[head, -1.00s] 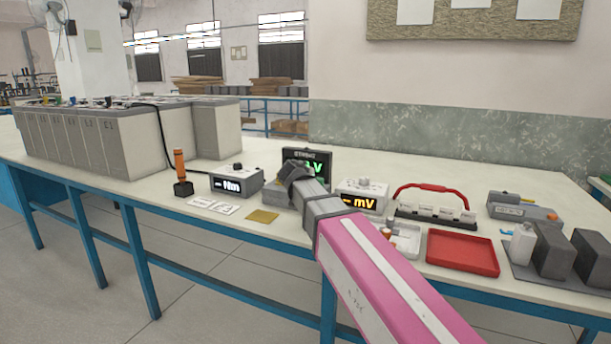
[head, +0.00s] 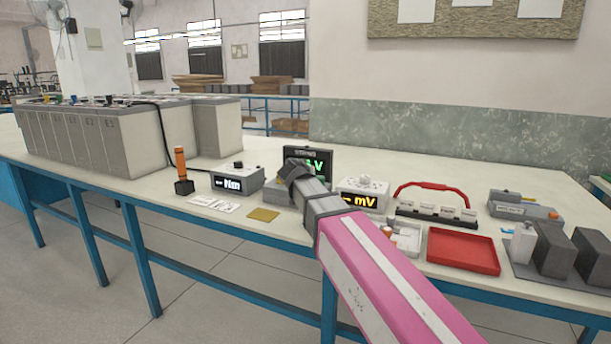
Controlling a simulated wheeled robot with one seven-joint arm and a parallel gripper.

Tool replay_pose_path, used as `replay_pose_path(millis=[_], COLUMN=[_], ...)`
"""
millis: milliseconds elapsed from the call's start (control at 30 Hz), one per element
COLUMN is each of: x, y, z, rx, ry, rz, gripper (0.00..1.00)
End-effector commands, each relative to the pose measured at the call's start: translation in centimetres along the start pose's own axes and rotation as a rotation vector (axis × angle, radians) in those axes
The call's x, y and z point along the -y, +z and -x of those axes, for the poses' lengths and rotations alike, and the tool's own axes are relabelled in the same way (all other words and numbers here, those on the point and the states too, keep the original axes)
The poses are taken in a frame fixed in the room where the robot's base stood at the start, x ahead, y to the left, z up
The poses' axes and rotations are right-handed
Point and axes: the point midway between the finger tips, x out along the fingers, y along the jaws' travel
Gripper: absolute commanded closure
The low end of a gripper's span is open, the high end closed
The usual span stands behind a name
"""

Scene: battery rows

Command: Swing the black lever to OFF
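I cannot make out a black lever or an OFF mark for certain. My gripper (head: 292,172) is at the end of my pink and grey arm, over the middle of the bench, in front of the dark meter with green digits (head: 318,158). A low grey box (head: 279,192) shows partly beneath and left of the gripper, and my arm hides the rest of it. The fingertips are too small and turned away to show whether they are open or touching anything.
Left of my gripper are an "Nm" meter (head: 237,178) and an orange-handled tool (head: 181,170). Right are an "mV" meter (head: 362,194), a red-handled carrier (head: 437,205) and a red tray (head: 462,251). Large grey battery cells (head: 75,138) stand at the back left.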

Motion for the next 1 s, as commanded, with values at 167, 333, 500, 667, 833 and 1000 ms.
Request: replay_pose_path(millis=[167,333,500,667,833,1000], x=[0.12,0.12,0.13,0.11,0.07,0.02], y=[0.12,0.1,0.09,0.07,0.03,0.03], z=[-0.11,-0.12,-0.13,-0.13,-0.08,0.3], rx=[0.004,0.004,0.004,0.003,0.002,0.001], ry=[-0.001,-0.001,-0.001,-0.001,-0.001,-0.001], rz=[-0.002,-0.002,-0.002,-0.001,-0.001,0.0], gripper=[1.0,1.0,1.0,0.41,0.41,0.41])
